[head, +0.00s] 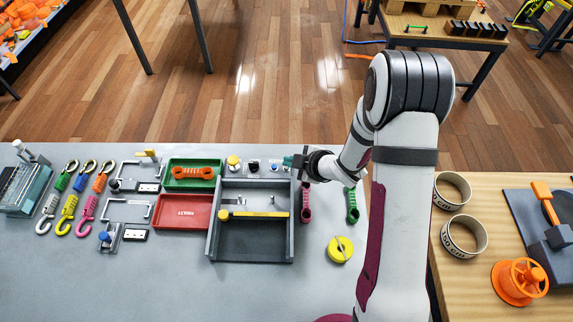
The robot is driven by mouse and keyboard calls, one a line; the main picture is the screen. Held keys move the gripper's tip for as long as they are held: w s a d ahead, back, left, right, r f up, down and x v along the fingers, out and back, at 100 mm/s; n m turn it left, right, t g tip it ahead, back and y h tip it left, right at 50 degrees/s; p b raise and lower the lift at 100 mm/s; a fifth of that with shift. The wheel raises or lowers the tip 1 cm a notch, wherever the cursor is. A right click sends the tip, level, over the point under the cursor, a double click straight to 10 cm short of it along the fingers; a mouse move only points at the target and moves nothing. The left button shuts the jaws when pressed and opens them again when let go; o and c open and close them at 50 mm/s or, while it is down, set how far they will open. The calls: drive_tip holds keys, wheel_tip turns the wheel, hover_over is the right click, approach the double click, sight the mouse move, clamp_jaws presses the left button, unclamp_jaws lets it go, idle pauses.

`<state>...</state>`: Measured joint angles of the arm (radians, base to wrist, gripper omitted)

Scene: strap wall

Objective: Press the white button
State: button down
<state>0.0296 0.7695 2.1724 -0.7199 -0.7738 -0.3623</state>
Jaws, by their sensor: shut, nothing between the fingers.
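A row of small controls stands at the back of the grey table, behind the grey tray. Whether the fingertips touch anything in the row cannot be told.
The grey tray (226,252) with a yellow bar lies in front of the row. Green (176,183) and red (170,222) trays are to its left, with handles and coloured hooks beyond. Maroon (306,203) and green (352,204) straps and a yellow disc (340,249) lie right. Table is clear at front left.

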sight(290, 171)
drive_tip(key=shift+f, duration=0.25)
drive_tip(key=shift+r, duration=0.15)
idle(0.4)
drive_tip(key=shift+r, duration=0.65)
drive_tip(key=shift+r, duration=2.5)
